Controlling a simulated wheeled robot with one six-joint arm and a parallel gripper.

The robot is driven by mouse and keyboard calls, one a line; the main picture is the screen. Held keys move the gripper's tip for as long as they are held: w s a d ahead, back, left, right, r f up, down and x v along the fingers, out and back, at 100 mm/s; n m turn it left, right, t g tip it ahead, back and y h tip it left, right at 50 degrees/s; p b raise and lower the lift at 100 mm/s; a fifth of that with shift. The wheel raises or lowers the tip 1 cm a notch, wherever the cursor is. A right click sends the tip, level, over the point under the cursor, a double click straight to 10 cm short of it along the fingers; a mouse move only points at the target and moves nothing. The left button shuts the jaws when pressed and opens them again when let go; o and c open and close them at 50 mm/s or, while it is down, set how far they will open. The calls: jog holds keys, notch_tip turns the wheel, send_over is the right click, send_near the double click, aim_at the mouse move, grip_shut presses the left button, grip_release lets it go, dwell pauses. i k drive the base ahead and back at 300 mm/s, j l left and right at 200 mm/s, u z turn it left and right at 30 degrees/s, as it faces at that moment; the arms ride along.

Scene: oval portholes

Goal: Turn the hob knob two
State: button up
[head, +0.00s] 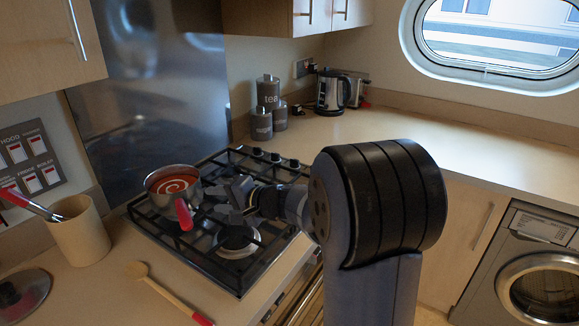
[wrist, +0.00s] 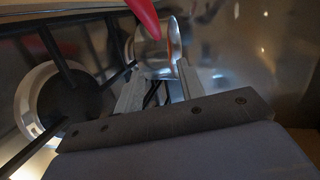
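The gas hob (head: 163,232) is set in the worktop with black pan supports. Several dark knobs (head: 275,157) stand in a row along its far right edge; no numbers can be read, so I cannot tell which is knob two. My gripper (head: 220,202) is above the pan supports, left of the knobs and apart from them. In the wrist view its two grey fingers (wrist: 158,78) stand apart with nothing held between them. The knobs cannot be made out in the wrist view.
A steel saucepan (head: 165,179) of red sauce stands on the hob, its red handle (head: 184,214) close to my fingers; it also shows in the wrist view (wrist: 152,55). A wooden spoon (head: 165,290) and a utensil pot (head: 80,238) are left. Canisters (head: 262,122) and a kettle (head: 332,92) stand behind.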

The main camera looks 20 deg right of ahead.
aim_at(294, 163)
jog(key=i+l, duration=0.25)
jog(key=l, duration=0.2)
jog(key=i+l, duration=0.25)
jog(key=l, duration=0.25)
jog(key=i+l, duration=0.25)
jog(key=l, duration=0.2)
jog(key=i+l+z, duration=0.1)
jog(key=i+l, duration=0.15)
jog(key=l, duration=0.25)
jog(key=i+l, duration=0.25)
jog(key=l, duration=0.2)
